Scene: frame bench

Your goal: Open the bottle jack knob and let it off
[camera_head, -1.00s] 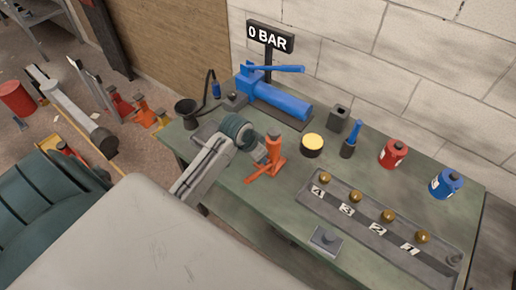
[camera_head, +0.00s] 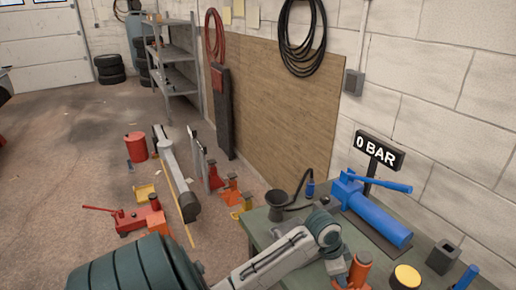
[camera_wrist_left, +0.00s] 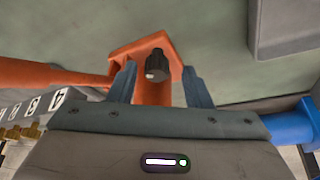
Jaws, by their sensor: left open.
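The orange bottle jack (camera_head: 358,272) stands on the green bench (camera_head: 377,237) at the lower edge of the head view, partly cut off. In the left wrist view its orange base (camera_wrist_left: 122,53) shows, with a dark round knob (camera_wrist_left: 156,62) bearing a pale mark. My left gripper (camera_head: 340,263) is beside the jack. In the wrist view the gripper (camera_wrist_left: 158,74) is open, with one finger on each side of the knob. Whether the fingers touch it I cannot tell. My right gripper is not in view.
A blue pump (camera_head: 372,218) and a "0 BAR" sign (camera_head: 380,150) stand behind the jack. A black funnel cup (camera_head: 277,204) is on the bench corner. A yellow-topped tin (camera_head: 406,277) is to the right. A red floor jack (camera_head: 130,220) and stands are on the floor.

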